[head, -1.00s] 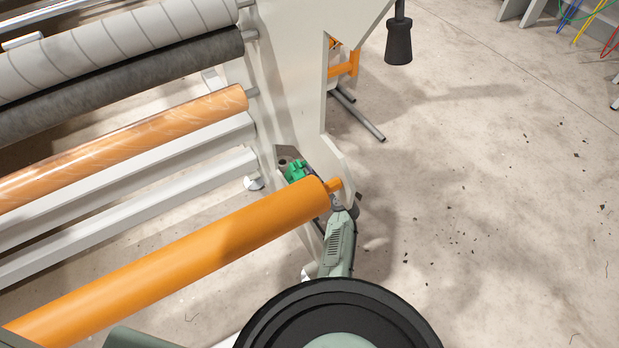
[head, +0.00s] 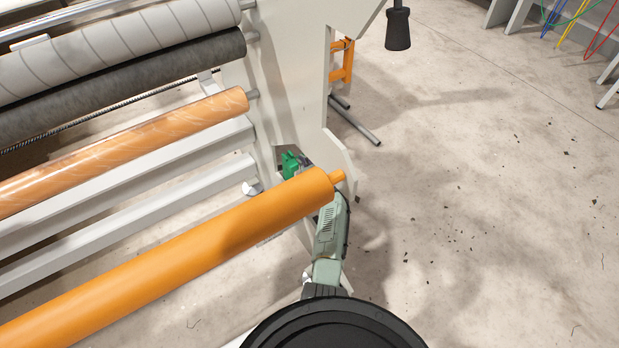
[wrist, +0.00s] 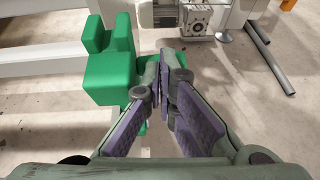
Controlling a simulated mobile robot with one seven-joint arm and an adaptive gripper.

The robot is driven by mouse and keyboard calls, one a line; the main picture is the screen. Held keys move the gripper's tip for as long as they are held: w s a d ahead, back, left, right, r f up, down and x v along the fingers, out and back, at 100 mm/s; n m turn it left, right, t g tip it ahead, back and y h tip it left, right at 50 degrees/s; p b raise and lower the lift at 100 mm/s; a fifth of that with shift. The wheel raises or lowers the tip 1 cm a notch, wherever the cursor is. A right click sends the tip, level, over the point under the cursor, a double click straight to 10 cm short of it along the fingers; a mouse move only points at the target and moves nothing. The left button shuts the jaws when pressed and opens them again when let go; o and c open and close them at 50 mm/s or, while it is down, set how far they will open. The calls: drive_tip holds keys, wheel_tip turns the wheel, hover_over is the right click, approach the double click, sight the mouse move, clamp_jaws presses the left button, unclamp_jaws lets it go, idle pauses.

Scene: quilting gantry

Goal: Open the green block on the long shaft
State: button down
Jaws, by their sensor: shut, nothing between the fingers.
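The green block (head: 291,163) sits by the foot of the white end frame, just behind the orange roller's right end in the head view. In the wrist view, the green block (wrist: 112,72) fills the upper left, with a stepped top and a lower green part behind the fingers. My gripper (wrist: 168,60) is shut and empty, its fingertips together close to the right side of the block. I cannot tell if they touch it. In the head view the roller hides my gripper. A thin threaded shaft (head: 105,106) runs between the rollers; its link to the block is not visible.
The orange roller (head: 200,250) crosses in front, close to my arm. The white end frame (head: 290,90) stands behind. A grey motor-like unit (wrist: 185,15) is beyond my fingertips. Open concrete floor (head: 470,200) lies to the right.

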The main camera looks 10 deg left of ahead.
drive_tip(key=shift+w+a, duration=0.6)
drive_tip(key=shift+w, duration=0.05)
drive_tip(key=v, duration=1.2)
